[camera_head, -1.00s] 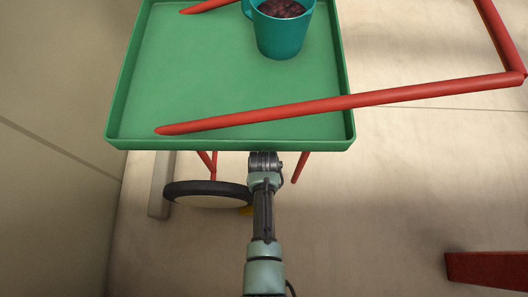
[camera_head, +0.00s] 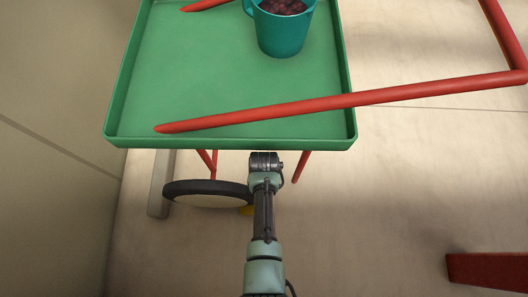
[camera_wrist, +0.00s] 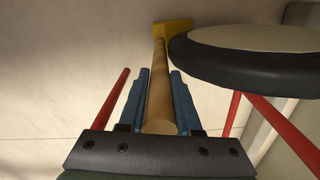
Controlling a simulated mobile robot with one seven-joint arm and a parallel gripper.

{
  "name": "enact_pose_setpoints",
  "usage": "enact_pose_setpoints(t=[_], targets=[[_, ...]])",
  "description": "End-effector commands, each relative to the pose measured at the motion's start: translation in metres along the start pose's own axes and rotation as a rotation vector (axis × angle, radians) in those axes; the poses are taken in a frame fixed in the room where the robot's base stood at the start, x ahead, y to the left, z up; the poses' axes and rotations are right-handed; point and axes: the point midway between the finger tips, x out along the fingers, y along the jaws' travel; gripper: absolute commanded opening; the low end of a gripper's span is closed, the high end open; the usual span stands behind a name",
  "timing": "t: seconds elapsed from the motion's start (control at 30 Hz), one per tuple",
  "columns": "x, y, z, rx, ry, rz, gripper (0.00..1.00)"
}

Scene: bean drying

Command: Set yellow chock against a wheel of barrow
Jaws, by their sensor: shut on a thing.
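The yellow chock (camera_wrist: 174,29) is at the far end of a wooden handle (camera_wrist: 160,95) in the wrist view. My gripper (camera_wrist: 160,76) has its two blue fingers shut on this handle. The chock lies close beside the dark tyre of the barrow wheel (camera_wrist: 225,68); whether they touch I cannot tell. In the head view only a bit of the yellow chock (camera_head: 246,211) shows, at the right end of the wheel (camera_head: 190,188), and my arm hides the rest. My gripper is hidden there. The barrow's green tray (camera_head: 235,143) is above the wheel.
Red barrow bars (camera_head: 330,105) cross the tray and reach out to the right. A teal mug (camera_head: 281,35) of dark beans stands on the tray. A pale post (camera_head: 161,185) is by the wheel near the left wall. A red object (camera_head: 485,270) is at lower right. Floor between is clear.

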Motion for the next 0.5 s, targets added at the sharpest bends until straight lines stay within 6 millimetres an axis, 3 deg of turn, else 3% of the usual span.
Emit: enact_pose_setpoints(t=[0.2,0.23,0.4,0.5], targets=[[0.0003,-0.0005,-0.002,0.0,0.004,-0.001,0.0],[0.0004,-0.0005,-0.0019,0.0,0.004,-0.001,0.38],[0.0009,-0.0003,-0.0011,0.0,0.002,-0.001,0.67],[0.0012,-0.0002,-0.0007,0.0,0.001,0.0,0.67]])
